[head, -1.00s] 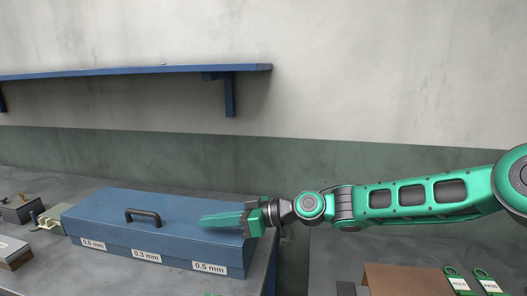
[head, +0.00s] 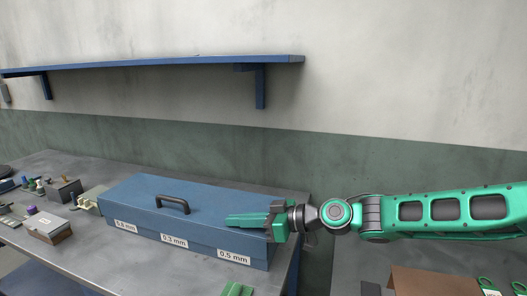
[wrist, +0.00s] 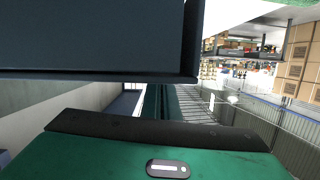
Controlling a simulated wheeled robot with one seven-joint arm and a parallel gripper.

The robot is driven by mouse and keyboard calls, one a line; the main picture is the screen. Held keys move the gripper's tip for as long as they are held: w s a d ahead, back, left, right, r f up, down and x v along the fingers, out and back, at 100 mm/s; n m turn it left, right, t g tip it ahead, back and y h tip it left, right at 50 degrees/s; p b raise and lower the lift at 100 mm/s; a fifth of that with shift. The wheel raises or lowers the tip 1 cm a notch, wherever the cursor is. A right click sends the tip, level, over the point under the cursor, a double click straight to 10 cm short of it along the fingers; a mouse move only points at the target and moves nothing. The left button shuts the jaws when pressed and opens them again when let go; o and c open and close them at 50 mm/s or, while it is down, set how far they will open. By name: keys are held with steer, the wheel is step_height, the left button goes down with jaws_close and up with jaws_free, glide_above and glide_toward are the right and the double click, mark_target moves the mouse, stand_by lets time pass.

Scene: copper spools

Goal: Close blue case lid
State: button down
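The blue case (head: 205,220) stands on the grey bench, a long box with labels 0.8 mm, 0.3 mm and 0.5 mm along its front. Its blue lid (head: 150,190), with a black handle (head: 174,203), lies flat over the box and looks shut. My gripper (head: 228,219) lies level at the right end of the lid, its green fingers pointing left over the top. I cannot tell whether they touch it. In the wrist view the fingers (wrist: 160,103) look together with nothing between them, and a dark blue panel, probably part of the case, fills the upper left.
A blue shelf (head: 150,64) runs along the wall above the case. Small parts and a grey box (head: 48,227) sit on the bench to the left. A brown box (head: 425,281) and green tags (head: 489,287) lie at lower right.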

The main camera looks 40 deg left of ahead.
step_height(320, 180, up, 4)
steer(key=shift+f, duration=0.1)
steer(key=v, duration=1)
